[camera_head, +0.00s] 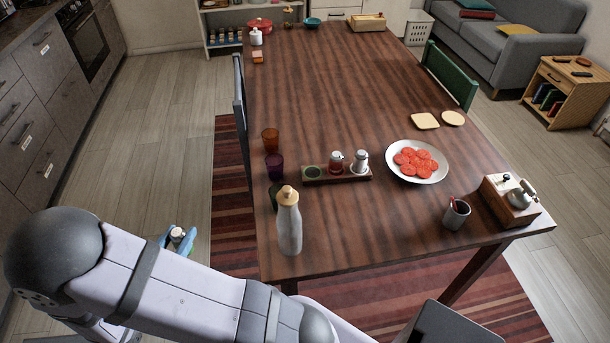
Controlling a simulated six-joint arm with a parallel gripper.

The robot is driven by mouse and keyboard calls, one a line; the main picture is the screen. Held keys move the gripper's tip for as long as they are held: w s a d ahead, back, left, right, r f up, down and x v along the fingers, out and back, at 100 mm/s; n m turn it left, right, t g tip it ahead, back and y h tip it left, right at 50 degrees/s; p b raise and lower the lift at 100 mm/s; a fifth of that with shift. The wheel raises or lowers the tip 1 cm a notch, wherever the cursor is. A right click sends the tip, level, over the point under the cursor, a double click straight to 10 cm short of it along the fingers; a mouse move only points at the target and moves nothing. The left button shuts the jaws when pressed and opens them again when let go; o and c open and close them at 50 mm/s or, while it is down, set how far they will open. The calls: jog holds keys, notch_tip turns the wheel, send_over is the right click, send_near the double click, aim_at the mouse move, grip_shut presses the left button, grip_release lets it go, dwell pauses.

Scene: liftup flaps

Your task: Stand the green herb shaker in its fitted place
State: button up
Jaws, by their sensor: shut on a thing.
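My gripper (178,240), with blue fingers, is at the left, past the table's left edge and above the floor. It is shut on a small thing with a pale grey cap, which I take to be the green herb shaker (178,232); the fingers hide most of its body. The wooden holder (359,178) lies across the middle of the table. Its left place (312,172) is round, green and empty. A red-filled shaker (336,162) stands in the middle place and a silver-capped clear shaker (360,162) in the right place. My gripper is well left of the holder.
A tall pale bottle (289,225) stands in front of the holder. A plate of tomato slices (417,178) is right of the holder. A grey cup (456,215) and a wooden box (497,205) stand front right.

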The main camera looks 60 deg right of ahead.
jog(key=d+r+m+g+h+b, duration=0.25)
jog(key=d+m+g, duration=0.2)
jog(key=d, duration=1.55)
jog(key=s+d+r+m+g, duration=0.25)
jog(key=s+d, duration=0.25)
jog(key=d, duration=0.5)
jog(key=s+d+r+m+g, duration=0.1)
jog(key=s+d+r+g, duration=0.3)
jog(key=d, duration=0.6)
jog(key=shift+t+y, duration=0.3)
jog(key=shift+y, duration=0.15)
jog(key=shift+s+d+f+b, duration=0.1)
jog(key=shift+s+f+b, duration=0.1)
jog(key=shift+f, duration=1.6)
jog(key=shift+s+a+f+b, duration=0.1)
jog(key=shift+s+f+b, duration=0.1)
jog(key=shift+f, duration=1.65)
jog(key=shift+s+d+f+b, duration=0.1)
jog(key=shift+s+f+b, duration=0.1)
jog(key=shift+f, duration=1.6)
jog(key=shift+f, duration=0.1)
jog(key=shift+f, duration=0.15)
jog(key=o, duration=1.1)
